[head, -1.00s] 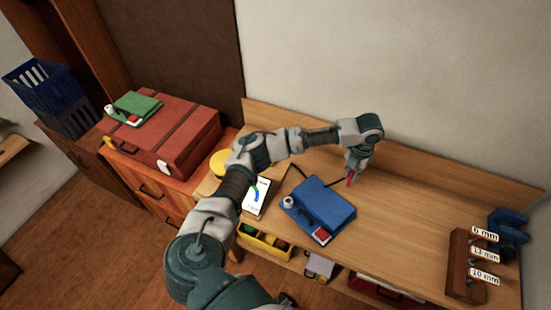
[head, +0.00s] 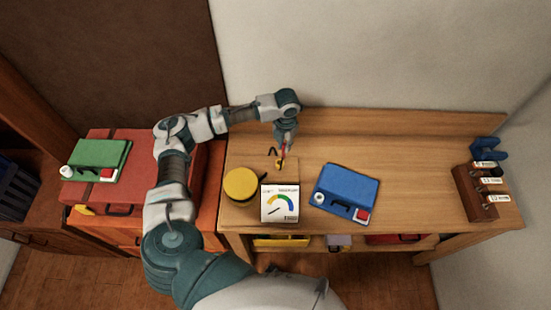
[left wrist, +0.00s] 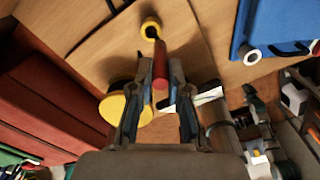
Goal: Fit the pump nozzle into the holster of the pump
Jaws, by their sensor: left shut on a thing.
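My left gripper (head: 284,145) is shut on a slim red piece (left wrist: 160,68), which seems to be the pump nozzle, and holds it over the bench left of the blue case. A small yellow ring (left wrist: 151,28) shows at the far end of the red piece in the left wrist view. Whether it belongs to the nozzle or to the holster, and whether they touch, I cannot tell. The pump seems to be the unit with a yellow round part (head: 241,184) and a white gauge panel (head: 279,203), just in front of the gripper. My right gripper is not in view.
A blue case (head: 346,188) lies right of the gauge panel. A wooden rack (head: 470,193) with labelled pieces stands at the right end of the bench (head: 420,180). A red case (head: 118,192) with a green case (head: 100,155) on it is at left. The bench between blue case and rack is clear.

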